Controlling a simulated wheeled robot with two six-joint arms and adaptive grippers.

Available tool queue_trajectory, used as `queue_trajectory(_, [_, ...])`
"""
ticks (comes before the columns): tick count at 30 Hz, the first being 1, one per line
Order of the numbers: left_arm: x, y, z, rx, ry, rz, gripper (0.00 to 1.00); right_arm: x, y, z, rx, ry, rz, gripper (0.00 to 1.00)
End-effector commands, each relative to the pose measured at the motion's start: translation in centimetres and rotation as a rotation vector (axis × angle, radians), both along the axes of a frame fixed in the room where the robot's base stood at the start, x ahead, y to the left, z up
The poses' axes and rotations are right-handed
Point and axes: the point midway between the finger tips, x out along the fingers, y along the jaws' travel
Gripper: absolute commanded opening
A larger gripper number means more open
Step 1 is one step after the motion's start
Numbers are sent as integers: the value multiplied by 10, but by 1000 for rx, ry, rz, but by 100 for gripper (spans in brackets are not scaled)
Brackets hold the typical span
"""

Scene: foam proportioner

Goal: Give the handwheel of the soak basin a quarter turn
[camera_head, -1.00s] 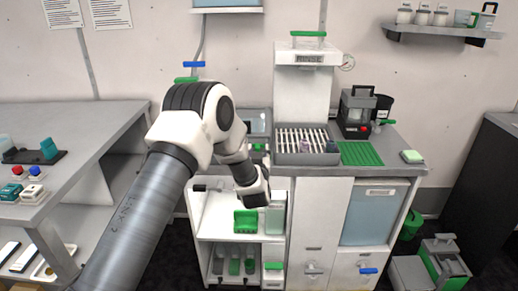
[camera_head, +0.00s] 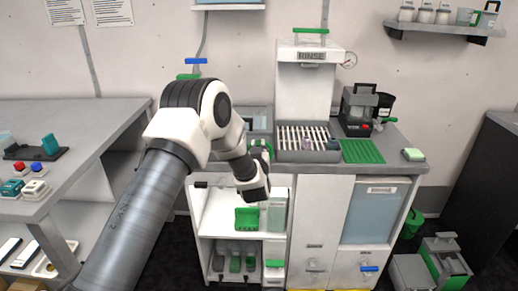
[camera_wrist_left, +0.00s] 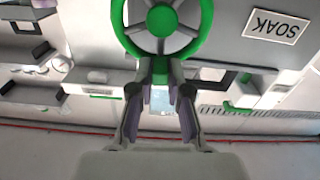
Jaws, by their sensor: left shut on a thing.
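The handwheel (camera_wrist_left: 160,20) has a green rim, a green hub and grey spokes. It fills the top middle of the left wrist view, its upper part cut off by the frame edge. A SOAK label (camera_wrist_left: 276,22) is beside it. My left gripper (camera_wrist_left: 160,72) is shut on the lower rim of the handwheel. In the head view, part of the green handwheel (camera_head: 262,147) shows at the front of the soak basin (camera_head: 258,121), beyond my left arm. My left fingers are hidden there behind the wrist. My right gripper is not in view.
The slatted rinse tray (camera_head: 307,155) stands close to the right of the handwheel. An open shelf (camera_head: 222,215) with a green bin (camera_head: 247,219) is below my left wrist. A side table (camera_head: 95,135) stands to the left.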

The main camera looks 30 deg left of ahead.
Motion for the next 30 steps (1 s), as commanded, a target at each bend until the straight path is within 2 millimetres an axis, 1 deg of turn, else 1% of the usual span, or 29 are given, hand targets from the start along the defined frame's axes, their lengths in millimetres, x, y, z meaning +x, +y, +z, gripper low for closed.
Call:
queue_trajectory(1, [-1,1,-2,-19,-13,0,0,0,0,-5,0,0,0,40])
queue_trajectory(5, [-3,5,-4,-89,-57,1,0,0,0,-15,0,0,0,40])
queue_trajectory(14, [-9,15,-10,-316,-196,1,0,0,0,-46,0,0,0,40])
queue_trajectory(23, [-15,24,-18,-561,-346,2,0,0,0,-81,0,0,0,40])
queue_trajectory(30, [-18,30,-26,-755,-465,1,0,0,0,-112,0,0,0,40])
